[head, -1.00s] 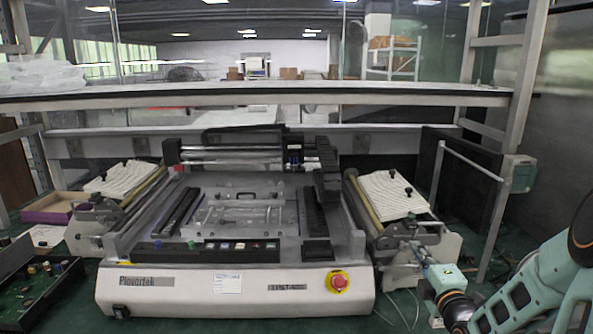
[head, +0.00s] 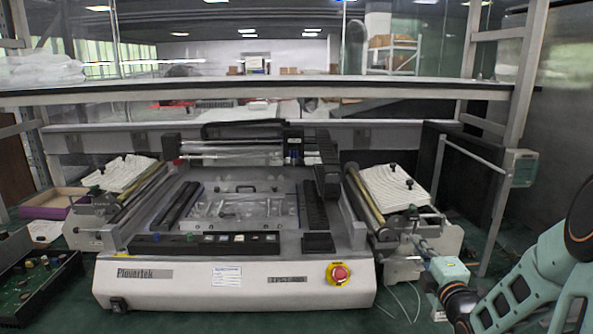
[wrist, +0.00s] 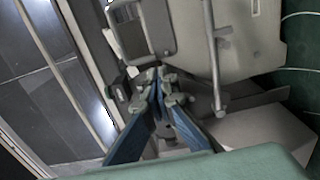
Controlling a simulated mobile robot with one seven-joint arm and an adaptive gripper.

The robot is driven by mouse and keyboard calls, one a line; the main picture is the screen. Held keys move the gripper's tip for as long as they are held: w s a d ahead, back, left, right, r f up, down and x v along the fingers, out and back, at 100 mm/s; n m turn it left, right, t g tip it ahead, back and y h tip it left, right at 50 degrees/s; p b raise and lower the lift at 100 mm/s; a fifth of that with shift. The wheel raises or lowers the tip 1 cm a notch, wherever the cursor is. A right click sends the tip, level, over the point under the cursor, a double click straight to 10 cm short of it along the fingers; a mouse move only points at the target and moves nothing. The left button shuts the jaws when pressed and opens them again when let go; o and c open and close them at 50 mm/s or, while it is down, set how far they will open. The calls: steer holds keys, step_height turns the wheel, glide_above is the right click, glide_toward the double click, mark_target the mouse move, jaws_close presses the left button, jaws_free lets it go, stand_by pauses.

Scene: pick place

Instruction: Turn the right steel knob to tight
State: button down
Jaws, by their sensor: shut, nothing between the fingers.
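The bench machine's right-hand roller unit (head: 440,238) has a light metal side bracket. My gripper (head: 421,247) is at this bracket, in front of the unit. In the wrist view my gripper (wrist: 157,80) has its blue fingers drawn together at the tips, with nothing held between them. Small grey metal parts (wrist: 180,99) crowd around the fingertips. I cannot tell which of them is the right steel knob, or whether the fingers touch it. In the head view the knob is too small and too hidden by my gripper to make out.
The machine's white front (head: 190,290) has a red emergency button (head: 339,273). A ribbed white pad (head: 385,193) with black knobs lies over the right unit. A metal frame post (head: 497,215) stands to the right. Thin cables (head: 410,305) hang below my gripper.

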steer(key=shift+a+f+b, duration=0.35)
steer(key=shift+f+b, duration=0.25)
steer(key=shift+b, duration=1.65)
steer(key=shift+d+b, duration=0.2)
steer(key=shift+b, duration=0.15)
steer(key=s+d+b, duration=0.1)
steer(key=s+b, duration=0.1)
steer(key=s, duration=0.4)
steer(key=shift+b, duration=0.4)
